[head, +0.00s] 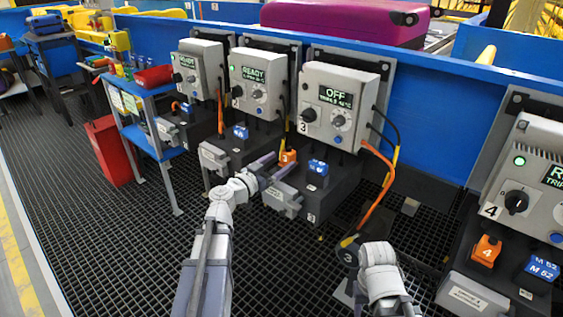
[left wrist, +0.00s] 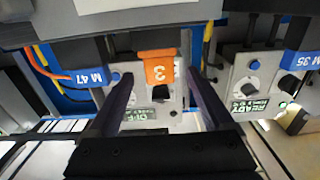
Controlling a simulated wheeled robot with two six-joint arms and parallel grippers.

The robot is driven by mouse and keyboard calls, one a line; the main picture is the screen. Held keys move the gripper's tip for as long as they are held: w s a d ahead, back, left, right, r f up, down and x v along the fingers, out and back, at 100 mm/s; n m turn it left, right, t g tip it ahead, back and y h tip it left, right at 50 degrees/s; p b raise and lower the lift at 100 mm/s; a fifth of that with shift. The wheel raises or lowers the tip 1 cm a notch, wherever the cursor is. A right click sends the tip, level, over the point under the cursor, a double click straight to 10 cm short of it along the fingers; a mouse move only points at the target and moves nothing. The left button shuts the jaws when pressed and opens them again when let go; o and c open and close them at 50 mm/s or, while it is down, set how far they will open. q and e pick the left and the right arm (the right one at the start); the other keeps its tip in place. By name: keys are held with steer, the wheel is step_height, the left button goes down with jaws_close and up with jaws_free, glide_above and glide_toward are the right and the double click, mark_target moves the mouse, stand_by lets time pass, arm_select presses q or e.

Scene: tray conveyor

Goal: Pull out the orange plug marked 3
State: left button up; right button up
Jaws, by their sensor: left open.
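The orange plug marked 3 (head: 289,157) sits upright on the dark pedestal below the grey control box 3 (head: 341,101), whose display reads OFF. It also shows upside down in the left wrist view (left wrist: 160,69). My left gripper (head: 277,163) is open at the plug. In the left wrist view, its dark fingers (left wrist: 160,84) stand one on each side of the plug, with gaps visible. A blue plug (head: 318,167) stands just right of it and reads M 47 in the left wrist view (left wrist: 90,78). My right arm shows at the bottom; its gripper does not show.
Neighbouring boxes read READY, one just left (head: 258,82). Box 4 (head: 528,180), with its orange plug marked 4 (head: 486,252), stands at the right. An orange cable (head: 374,197) hangs from box 3 toward the floor.

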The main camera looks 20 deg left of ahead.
mark_target(294, 151)
arm_select(q)
steer(key=shift+x, duration=3.85)
jaws_close()
steer(key=shift+r, duration=0.15)
steer(key=shift+r+p, duration=0.25)
steer(key=shift+p, duration=0.2)
steer(key=shift+r+p, duration=0.8)
steer(key=shift+p, duration=0.05)
steer(key=shift+r, duration=0.2)
